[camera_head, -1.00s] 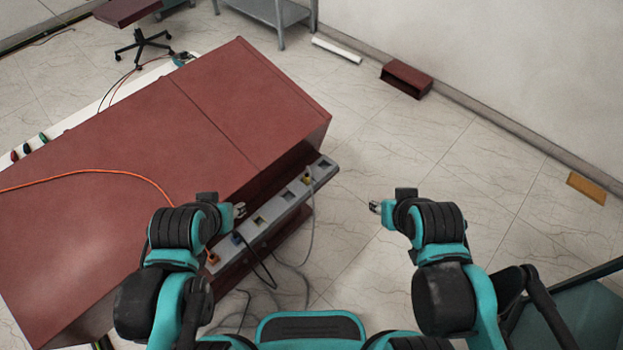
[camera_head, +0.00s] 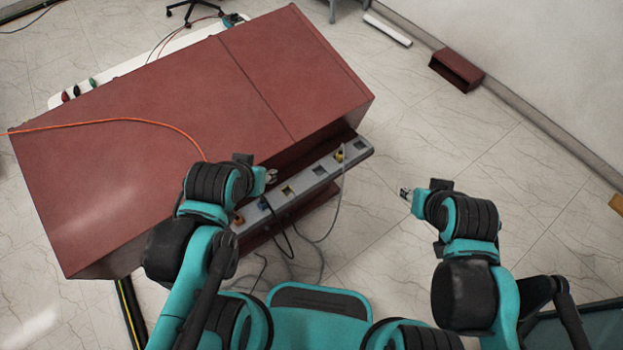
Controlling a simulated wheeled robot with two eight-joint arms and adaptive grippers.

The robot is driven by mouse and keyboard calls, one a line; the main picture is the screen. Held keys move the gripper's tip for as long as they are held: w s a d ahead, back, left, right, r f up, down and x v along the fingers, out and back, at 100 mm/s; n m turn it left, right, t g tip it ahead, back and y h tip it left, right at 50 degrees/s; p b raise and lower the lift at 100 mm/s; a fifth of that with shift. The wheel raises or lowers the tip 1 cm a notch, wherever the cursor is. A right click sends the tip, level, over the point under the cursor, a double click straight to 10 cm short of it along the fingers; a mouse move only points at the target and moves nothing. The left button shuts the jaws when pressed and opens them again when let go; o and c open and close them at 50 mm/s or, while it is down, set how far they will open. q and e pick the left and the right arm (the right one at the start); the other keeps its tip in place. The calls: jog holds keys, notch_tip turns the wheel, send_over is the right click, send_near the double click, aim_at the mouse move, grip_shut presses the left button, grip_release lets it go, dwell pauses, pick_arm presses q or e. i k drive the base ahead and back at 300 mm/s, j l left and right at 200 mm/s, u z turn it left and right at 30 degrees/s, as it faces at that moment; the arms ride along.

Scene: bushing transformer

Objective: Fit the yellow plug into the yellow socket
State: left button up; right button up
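A yellow plug (camera_head: 340,156) with a grey cable sits at the grey socket strip (camera_head: 304,180) along the cabinet's side, near its far right end. How deep it sits is too small to tell. A square opening with a yellowish rim (camera_head: 289,190), which looks like the yellow socket, is nearer the strip's middle, with no plug visible in it. My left gripper (camera_head: 271,176) is beside the strip, left of that opening in the picture, and appears empty. My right gripper (camera_head: 405,193) is over the floor to the right of the strip, apart from everything. Its fingers are too small to read.
A blue plug (camera_head: 264,203) and an orange plug (camera_head: 239,220) are at the strip's near end. Dark and grey cables hang below it. The red-brown cabinet (camera_head: 180,130) fills the left, with an orange cable on top.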

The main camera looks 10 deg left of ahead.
aim_at(306, 181)
jog(key=i+l+u, duration=0.2)
jog(key=l+u, duration=0.3)
jog(key=i+l+u, duration=0.1)
jog(key=l+u, duration=0.35)
jog(key=i+l+u, duration=0.1)
jog(key=l+u, duration=0.25)
jog(key=u, duration=0.15)
